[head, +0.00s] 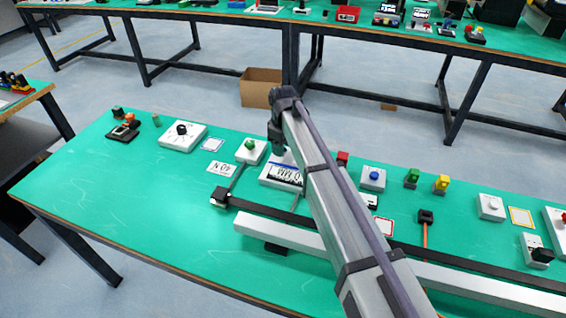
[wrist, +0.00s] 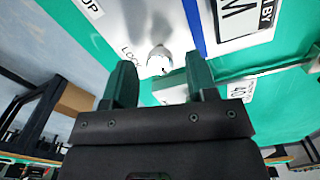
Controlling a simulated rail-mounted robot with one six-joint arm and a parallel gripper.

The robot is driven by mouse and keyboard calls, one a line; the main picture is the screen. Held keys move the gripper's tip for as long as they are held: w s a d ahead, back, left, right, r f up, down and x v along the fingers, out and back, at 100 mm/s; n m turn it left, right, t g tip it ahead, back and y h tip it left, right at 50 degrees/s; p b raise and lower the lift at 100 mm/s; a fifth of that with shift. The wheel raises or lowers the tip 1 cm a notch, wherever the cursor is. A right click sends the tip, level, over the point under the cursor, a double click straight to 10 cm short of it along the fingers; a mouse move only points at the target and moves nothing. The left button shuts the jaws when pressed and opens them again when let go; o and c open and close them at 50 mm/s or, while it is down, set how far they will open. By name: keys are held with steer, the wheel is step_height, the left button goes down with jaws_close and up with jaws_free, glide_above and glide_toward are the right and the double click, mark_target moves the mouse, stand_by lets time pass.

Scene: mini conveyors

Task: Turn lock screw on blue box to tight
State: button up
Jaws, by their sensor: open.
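A white lock screw (wrist: 158,59) stands on a white surface in the wrist view, with the printed word "LOCK" beside it. A blue stripe (wrist: 194,22) runs along that surface to the right of the screw. My gripper (wrist: 162,72) is open, its two dark green fingers on either side of the view below the screw. The screw appears between the fingertips, and no contact shows. In the head view my gripper (head: 278,146) hangs over the back edge of a white box with a blue strip (head: 268,165), partly hidden by my arm. The screw's turn position is unclear.
A white box with a green button (head: 250,147) stands just left of my gripper, and a box with a blue button (head: 373,176) to the right. A dark conveyor rail (head: 275,213) crosses in front. The table's left front is clear.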

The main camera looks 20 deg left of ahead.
step_height(320, 180, down, 3)
steer(key=shift+r+b, duration=0.2)
steer(key=shift+b, duration=0.35)
steer(key=shift+r, duration=0.1)
steer(key=shift+r, duration=0.1)
steer(key=shift+c, duration=0.2)
steer(key=c, duration=0.9)
